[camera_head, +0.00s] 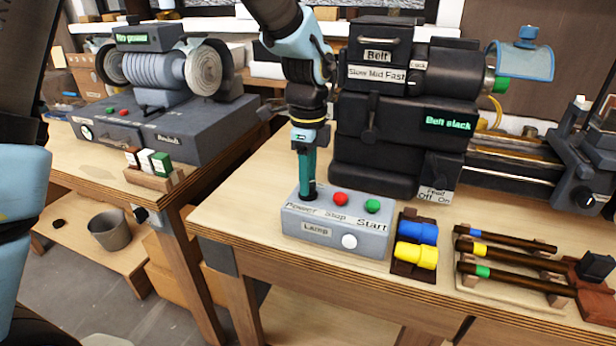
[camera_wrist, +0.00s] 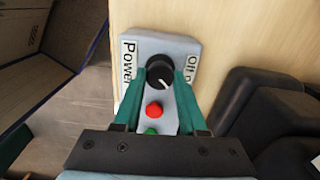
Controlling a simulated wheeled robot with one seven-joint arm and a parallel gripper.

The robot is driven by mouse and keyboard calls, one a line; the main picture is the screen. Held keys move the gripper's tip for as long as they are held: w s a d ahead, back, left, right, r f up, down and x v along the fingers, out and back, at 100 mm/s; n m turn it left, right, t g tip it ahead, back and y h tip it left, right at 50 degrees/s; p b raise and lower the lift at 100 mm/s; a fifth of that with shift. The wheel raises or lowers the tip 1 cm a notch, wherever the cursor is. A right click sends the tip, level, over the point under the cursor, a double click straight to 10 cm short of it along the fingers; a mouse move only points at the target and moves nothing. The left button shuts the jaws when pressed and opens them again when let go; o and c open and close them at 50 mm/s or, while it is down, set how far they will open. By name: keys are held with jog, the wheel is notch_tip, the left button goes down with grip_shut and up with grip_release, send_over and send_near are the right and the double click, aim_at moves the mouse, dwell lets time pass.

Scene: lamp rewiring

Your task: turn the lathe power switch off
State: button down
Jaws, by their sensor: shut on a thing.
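The grey control box (camera_head: 330,228) stands on the wooden bench in front of the lathe. Its black power knob (camera_wrist: 159,72) is at the end marked "Power", with an "Off" label partly visible on the side across from that word. My gripper (camera_head: 308,190) points down on the box. In the wrist view its two green fingers (camera_wrist: 161,76) are closed on either side of the knob. A pale mark on the knob lies toward its lower edge, on the red button's side. In the head view the fingers largely hide the knob.
A red stop button (camera_head: 340,198), a green start button (camera_head: 372,206) and a white lamp button (camera_head: 349,241) sit close by. The black lathe headstock (camera_head: 385,160) rises behind. A rack with blue and yellow pieces (camera_head: 416,256) stands to the right.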

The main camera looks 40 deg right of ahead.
jog(key=n, duration=0.4)
jog(key=shift+n, duration=0.3)
jog(key=n, duration=0.9)
jog(key=shift+b, duration=0.3)
jog(key=shift+n, duration=1.9)
jog(key=shift+c, duration=2.3)
grip_release()
